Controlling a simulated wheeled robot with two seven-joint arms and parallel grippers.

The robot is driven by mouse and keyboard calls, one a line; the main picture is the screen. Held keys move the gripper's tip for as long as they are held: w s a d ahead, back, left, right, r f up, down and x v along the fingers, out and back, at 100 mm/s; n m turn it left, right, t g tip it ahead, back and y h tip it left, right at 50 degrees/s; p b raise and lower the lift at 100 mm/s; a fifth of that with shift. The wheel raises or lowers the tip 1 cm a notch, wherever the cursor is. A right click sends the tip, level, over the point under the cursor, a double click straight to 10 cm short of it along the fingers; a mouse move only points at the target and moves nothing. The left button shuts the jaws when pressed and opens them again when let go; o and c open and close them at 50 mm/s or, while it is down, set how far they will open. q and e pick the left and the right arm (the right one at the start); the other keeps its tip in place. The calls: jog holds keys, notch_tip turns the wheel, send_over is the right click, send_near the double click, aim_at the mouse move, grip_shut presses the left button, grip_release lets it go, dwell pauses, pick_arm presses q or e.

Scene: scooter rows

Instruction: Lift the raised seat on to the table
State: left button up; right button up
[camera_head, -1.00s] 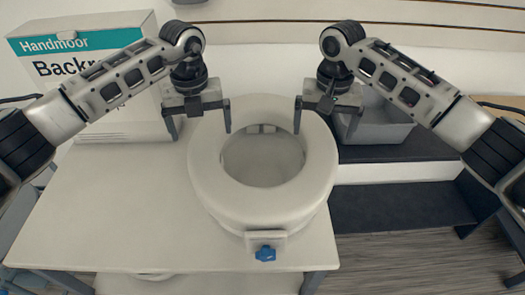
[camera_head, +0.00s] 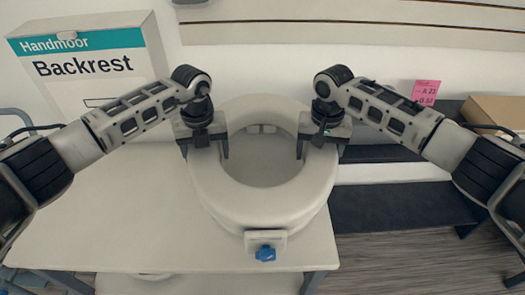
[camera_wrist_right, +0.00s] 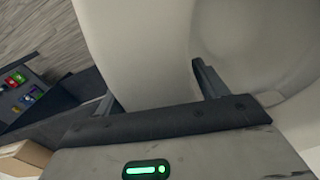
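The raised seat (camera_head: 265,205) is a thick cream ring with a round opening and a blue knob (camera_head: 265,253) at its front. It rests on the white table (camera_head: 120,235), near its right side. My left gripper (camera_head: 205,150) straddles the left rim, one finger inside the opening and one outside. My right gripper (camera_head: 320,150) straddles the right rim in the same way. In the right wrist view the seat rim (camera_wrist_right: 150,65) fills the space between the fingers of the right gripper (camera_wrist_right: 155,90). Both grippers look closed on the rim; exact contact is hard to see.
A large white box labelled Backrest (camera_head: 90,75) stands at the back left. A dark low shelf (camera_head: 400,205) lies right of the table, with a cardboard box (camera_head: 495,112) and a pink tag (camera_head: 425,93) beyond. The table's left half is clear.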

pick_arm(q)
jog(key=c, duration=1.1)
pick_arm(e)
jog(key=c, duration=1.1)
pick_arm(q)
jog(key=shift+r, duration=0.1)
pick_arm(e)
jog(key=shift+r, duration=0.1)
jog(key=shift+c, duration=0.2)
pick_arm(q)
jog(key=shift+r, duration=0.1)
pick_arm(e)
jog(key=shift+r, duration=0.1)
